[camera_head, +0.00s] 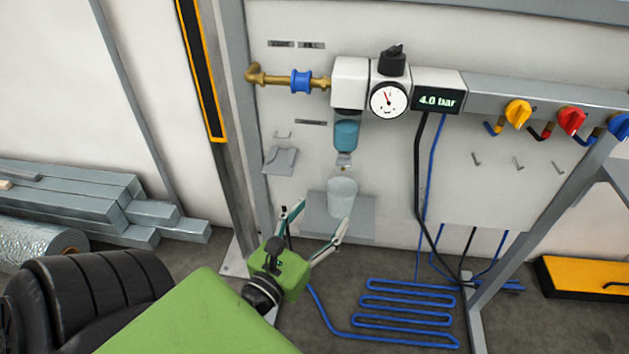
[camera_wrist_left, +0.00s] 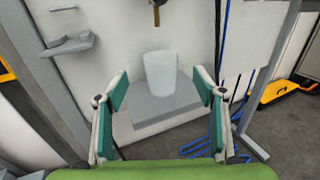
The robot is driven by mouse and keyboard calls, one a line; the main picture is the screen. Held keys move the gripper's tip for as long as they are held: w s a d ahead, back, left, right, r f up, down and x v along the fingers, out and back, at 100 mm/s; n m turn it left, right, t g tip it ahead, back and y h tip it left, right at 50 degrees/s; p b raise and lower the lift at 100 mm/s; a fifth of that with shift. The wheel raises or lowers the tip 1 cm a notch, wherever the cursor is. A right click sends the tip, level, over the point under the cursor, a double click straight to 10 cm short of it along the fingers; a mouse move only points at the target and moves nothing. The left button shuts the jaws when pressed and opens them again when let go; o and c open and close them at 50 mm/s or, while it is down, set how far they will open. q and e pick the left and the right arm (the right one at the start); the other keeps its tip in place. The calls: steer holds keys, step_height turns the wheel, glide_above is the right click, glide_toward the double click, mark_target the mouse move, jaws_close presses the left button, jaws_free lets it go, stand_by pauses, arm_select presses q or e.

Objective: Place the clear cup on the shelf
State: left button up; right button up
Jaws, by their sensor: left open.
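The clear cup (camera_head: 342,196) stands upright on a grey shelf (camera_head: 358,226) below the blue filter bowl. In the left wrist view the cup (camera_wrist_left: 160,73) shows between the fingers and a little beyond their tips, on the grey shelf (camera_wrist_left: 140,128). My left gripper (camera_head: 323,217) is open, its fingers pointing up toward the cup from the front. In the left wrist view my left gripper (camera_wrist_left: 159,90) has clear gaps on both sides of the cup and holds nothing. My right gripper is not in view.
Above the cup hang a blue filter bowl (camera_head: 346,135) and a pressure gauge (camera_head: 389,100). A small empty grey bracket (camera_head: 280,160) is left of the shelf. Black and blue hoses hang at right, with a coiled blue hose (camera_head: 408,302) below. A grey post (camera_head: 229,120) stands left.

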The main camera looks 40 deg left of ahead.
arm_select(q)
steer(key=d+f+m+g+h, duration=0.1)
steer(key=d+m+g+h, duration=0.2)
steer(key=d+m+h, duration=1.25)
steer(key=s+a+f+m+g+y, duration=0.1)
steer(key=f+m+y, duration=0.4)
steer(key=m, duration=0.7)
steer(key=s+a+f+m+g+y, duration=0.1)
steer(key=s+f+m+g+y, duration=0.2)
steer(key=m, duration=0.9)
step_height(320, 180, down, 3)
steer(key=g+y, duration=0.2)
steer(key=y, duration=0.1)
steer(key=shift+r+m+b, duration=0.2)
steer(key=shift+m+b, duration=0.1)
steer(key=shift+m, duration=0.05)
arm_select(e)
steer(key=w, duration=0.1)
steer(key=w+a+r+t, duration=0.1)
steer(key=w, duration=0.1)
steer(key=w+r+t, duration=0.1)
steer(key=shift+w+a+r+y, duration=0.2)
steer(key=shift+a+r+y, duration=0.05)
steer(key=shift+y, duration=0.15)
arm_select(q)
steer(key=shift+s, duration=0.1)
